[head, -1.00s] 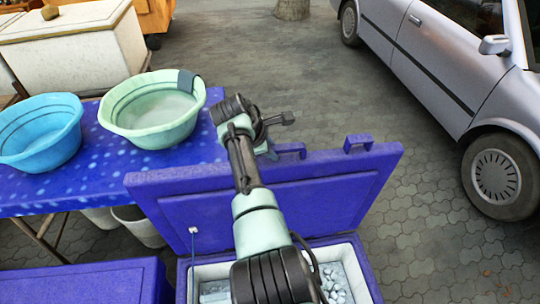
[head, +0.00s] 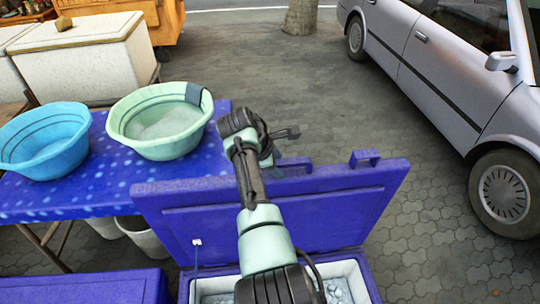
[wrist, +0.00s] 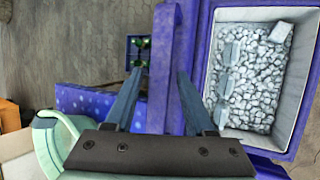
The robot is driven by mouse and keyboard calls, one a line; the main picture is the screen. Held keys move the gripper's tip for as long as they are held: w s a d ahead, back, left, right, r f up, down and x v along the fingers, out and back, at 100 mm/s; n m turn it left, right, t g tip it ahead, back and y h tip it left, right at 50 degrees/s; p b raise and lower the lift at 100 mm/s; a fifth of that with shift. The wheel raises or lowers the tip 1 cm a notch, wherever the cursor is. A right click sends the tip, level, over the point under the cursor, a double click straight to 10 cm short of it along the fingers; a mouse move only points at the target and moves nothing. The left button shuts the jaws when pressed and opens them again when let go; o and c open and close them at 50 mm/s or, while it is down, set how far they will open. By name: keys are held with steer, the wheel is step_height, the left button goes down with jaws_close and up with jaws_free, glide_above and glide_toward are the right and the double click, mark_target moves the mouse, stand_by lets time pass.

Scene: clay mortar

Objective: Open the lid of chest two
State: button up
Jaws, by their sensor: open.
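A blue chest (head: 372,291) stands in front of me, its lid (head: 318,214) raised and tilted back. Inside its white-lined box is pale ice, plain in the wrist view (wrist: 246,85). I cannot tell from labels which chest is number two. My gripper (wrist: 161,72) is open. In the wrist view the raised lid's edge (wrist: 163,50) runs between its fingers; I cannot tell whether they touch it. In the head view my arm reaches over the lid and partly hides the lid and box.
A second blue chest (head: 85,288) is shut at the lower left. A blue table (head: 95,201) holds a blue basin (head: 42,142) and a green basin (head: 160,122). A white chest (head: 80,60) stands behind. A silver car (head: 450,75) is at the right. Paving between is clear.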

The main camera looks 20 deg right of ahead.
steer(key=v, duration=1.2)
steer(key=shift+a+r, duration=0.2)
steer(key=shift+s, duration=0.1)
